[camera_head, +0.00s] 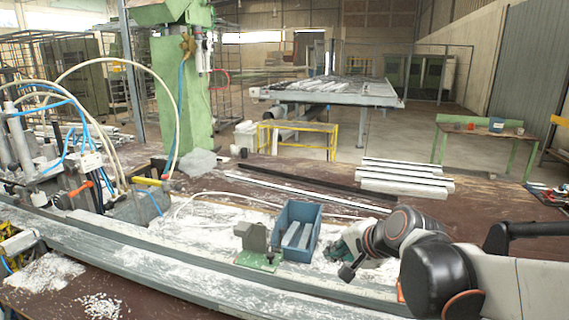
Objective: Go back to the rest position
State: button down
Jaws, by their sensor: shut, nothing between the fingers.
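My arm comes in from the right edge, low over the bench. My gripper (347,270) is at its left end, just right of the blue bin. It is shut, with nothing seen held in it. Its far side and the bench surface under it are partly hidden by the wrist and arm links.
A blue bin (312,213) holding grey pieces stands left of my gripper. Beside it is a clamp on a green plate (257,260). A long metal profile (190,262) runs along the front. Profiles (405,178) lie stacked behind my arm. Hoses and cylinders crowd the left.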

jog(key=s+d+n+h, duration=0.1)
jog(key=s+d+n, duration=0.1)
jog(key=s, duration=0.5)
jog(key=s+d+f+n+g+h, duration=0.1)
jog(key=s+d+n, duration=0.2)
jog(key=s+n, duration=0.2)
jog(key=s+d+f+n+h, duration=0.1)
jog(key=s+d+n+h, duration=0.1)
jog(key=s, duration=0.7)
jog(key=shift+s+d+n+g, duration=0.15)
jog(key=shift+d+n+g, duration=0.2)
jog(key=shift+n, duration=0.45)
